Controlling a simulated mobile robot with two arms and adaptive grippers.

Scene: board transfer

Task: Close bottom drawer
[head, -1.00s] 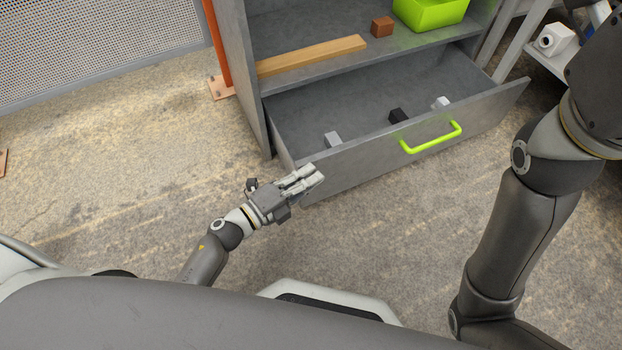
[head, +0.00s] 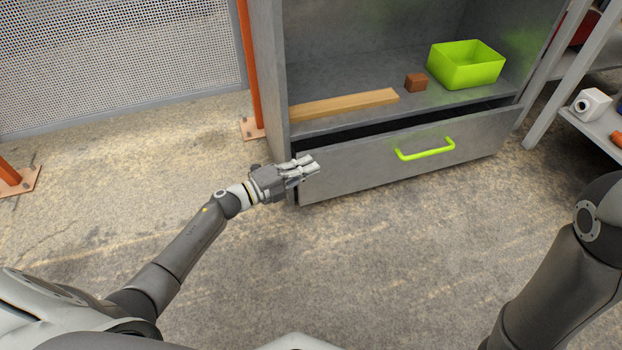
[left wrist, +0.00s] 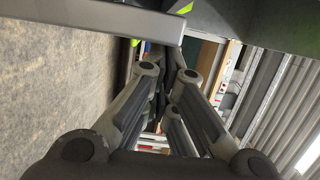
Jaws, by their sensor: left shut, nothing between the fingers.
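The bottom drawer (head: 365,168) is a grey drawer with a bright green handle (head: 425,150). It stands slightly open, with a dark narrow gap along its top edge under the shelf. My left gripper (head: 308,167) is shut and empty at the top left corner of the drawer front, seemingly against it; exact contact cannot be told. In the left wrist view the shut fingers (left wrist: 165,95) show in the middle, with a grey edge, probably the drawer front's, across the top. My right arm shows at the lower right of the head view, but its gripper is out of view.
On the shelf above are a wooden board (head: 345,104), a small brown block (head: 415,82) and a green bin (head: 466,65). An orange post (head: 249,70) stands left of the cabinet. A side rack with a white device (head: 591,103) is at right. The floor in front is clear.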

